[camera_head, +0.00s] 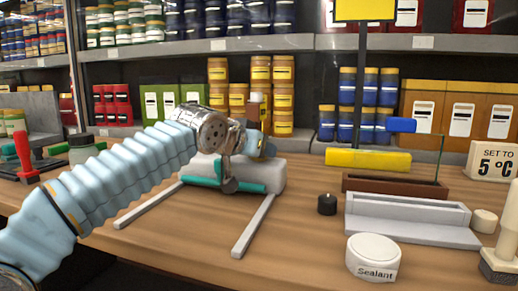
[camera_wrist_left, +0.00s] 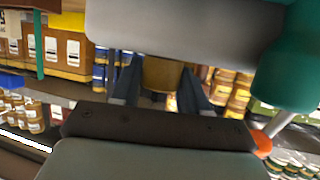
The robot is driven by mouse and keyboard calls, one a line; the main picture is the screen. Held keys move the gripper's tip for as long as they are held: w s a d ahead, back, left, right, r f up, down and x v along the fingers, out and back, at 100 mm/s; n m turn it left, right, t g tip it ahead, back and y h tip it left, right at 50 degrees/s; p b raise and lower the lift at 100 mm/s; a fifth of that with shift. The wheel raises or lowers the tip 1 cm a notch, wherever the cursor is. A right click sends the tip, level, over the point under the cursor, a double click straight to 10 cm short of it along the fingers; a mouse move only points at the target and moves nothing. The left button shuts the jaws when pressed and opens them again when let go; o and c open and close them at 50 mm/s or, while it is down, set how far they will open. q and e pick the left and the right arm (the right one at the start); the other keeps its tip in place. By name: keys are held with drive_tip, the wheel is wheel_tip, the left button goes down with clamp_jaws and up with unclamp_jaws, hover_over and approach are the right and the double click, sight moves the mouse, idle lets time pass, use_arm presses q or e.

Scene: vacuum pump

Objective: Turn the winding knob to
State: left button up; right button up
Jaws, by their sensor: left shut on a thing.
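My left arm comes in from the left, and my left gripper (camera_head: 258,146) is at the upper side of a pale grey device (camera_head: 272,174) with teal parts, standing on the table. In the left wrist view, the two dark fingers (camera_wrist_left: 160,88) close around a tan knob-like piece (camera_wrist_left: 163,72). The device's grey body (camera_wrist_left: 180,32) and a teal part (camera_wrist_left: 292,62) are close in front of that camera. In the head view, the wrist and fingers cover most of the grasped piece. I cannot read any knob marking. My right gripper is not in view.
A sign (camera_head: 493,160) reads "SET TO 5 °C". A Sealant tin (camera_head: 372,256), black knob-like cylinder (camera_head: 327,204), grey tray (camera_head: 408,228) and yellow block (camera_head: 368,159) are right of the device. Two pale rails (camera_head: 253,228) reach forward. Red-handled tools (camera_head: 24,156) stand left.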

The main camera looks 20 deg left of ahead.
use_arm(q)
drive_tip(key=shift+m+g+h+b, duration=0.3)
drive_tip(key=shift+m+g+h, duration=0.4)
drive_tip(key=shift+m+h, duration=0.9)
drive_tip(key=o, duration=1)
drive_tip(key=shift+c, duration=0.2)
drive_tip(key=shift+s+a, duration=0.1)
